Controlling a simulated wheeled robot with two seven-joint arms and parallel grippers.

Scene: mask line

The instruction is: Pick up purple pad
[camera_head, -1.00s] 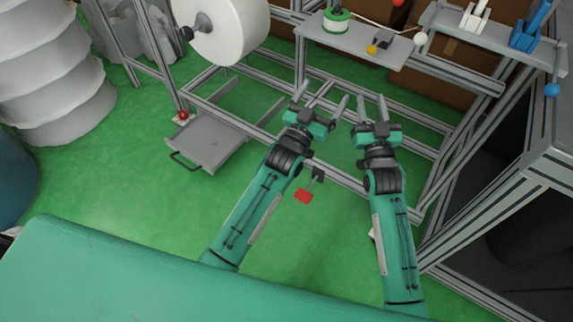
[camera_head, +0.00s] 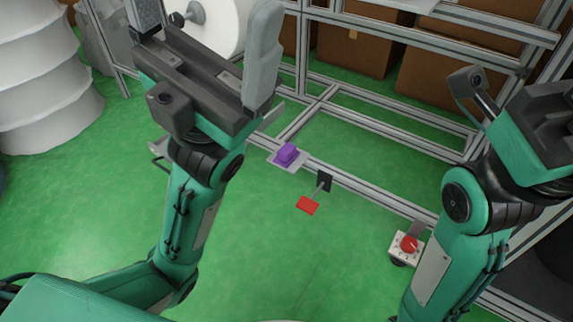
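The purple pad (camera_head: 287,153) is a small purple block on a light grey plate (camera_head: 274,162) at the frame's front rail, near the middle of the view. My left gripper (camera_head: 205,38) is large in the upper left, close to the camera. Its two grey fingers are wide apart with nothing seen between them. It is up and to the left of the pad, not touching it. My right gripper (camera_head: 545,125) is at the right edge and partly cut off. Its fingertips are not clearly shown.
A metal rail (camera_head: 365,188) runs below and right of the pad. A red flat piece (camera_head: 308,205) on a dark bracket and a red button (camera_head: 409,244) on a white box are near it. A white roll (camera_head: 225,28) stands behind my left gripper. Green floor is open in front.

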